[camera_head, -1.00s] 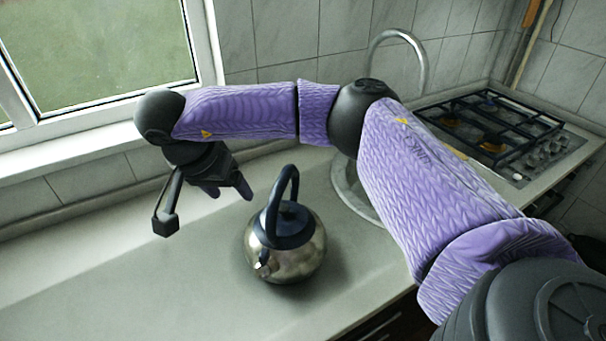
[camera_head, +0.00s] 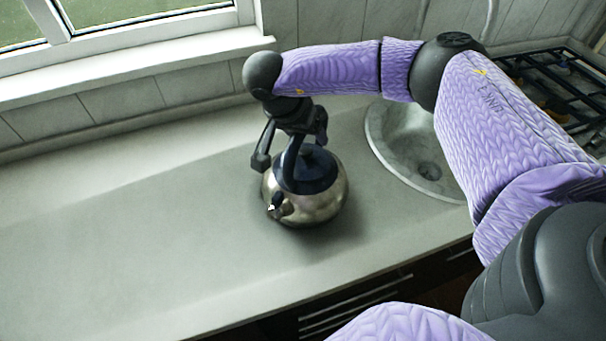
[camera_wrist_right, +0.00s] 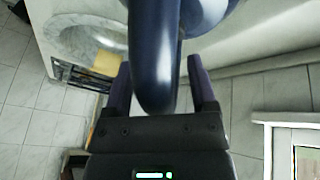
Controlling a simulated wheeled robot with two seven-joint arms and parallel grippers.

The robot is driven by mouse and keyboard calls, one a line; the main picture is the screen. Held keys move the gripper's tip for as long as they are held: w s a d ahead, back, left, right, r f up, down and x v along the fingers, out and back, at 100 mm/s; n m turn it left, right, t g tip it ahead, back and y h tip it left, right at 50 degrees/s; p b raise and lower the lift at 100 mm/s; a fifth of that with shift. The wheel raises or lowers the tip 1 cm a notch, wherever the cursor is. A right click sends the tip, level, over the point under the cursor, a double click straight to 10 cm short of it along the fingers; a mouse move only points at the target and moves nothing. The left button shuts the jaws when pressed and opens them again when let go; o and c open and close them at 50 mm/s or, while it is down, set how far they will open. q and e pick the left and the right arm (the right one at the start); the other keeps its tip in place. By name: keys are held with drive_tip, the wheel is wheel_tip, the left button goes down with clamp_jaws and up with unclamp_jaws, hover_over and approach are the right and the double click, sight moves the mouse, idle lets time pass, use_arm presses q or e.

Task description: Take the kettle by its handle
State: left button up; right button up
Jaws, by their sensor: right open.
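The kettle (camera_head: 322,205) stands upright on the counter, with a steel body, a dark blue lid and a dark blue arched handle (camera_head: 291,158). My right gripper (camera_head: 291,148) is above the kettle, open around the top of the handle. In the right wrist view the handle (camera_wrist_right: 153,60) runs down between the two fingers of this gripper (camera_wrist_right: 160,88), with a small gap on each side. Part of the handle's top is hidden by the gripper in the head view. My left gripper is not in view.
A round sink (camera_head: 385,140) is set in the counter right of the kettle. A gas hob (camera_head: 555,85) is at the far right. The window frame (camera_head: 150,45) and tiled wall run behind. The counter (camera_head: 130,235) left of the kettle is bare.

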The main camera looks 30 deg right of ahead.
clamp_jaws()
idle(0.5)
idle(0.8)
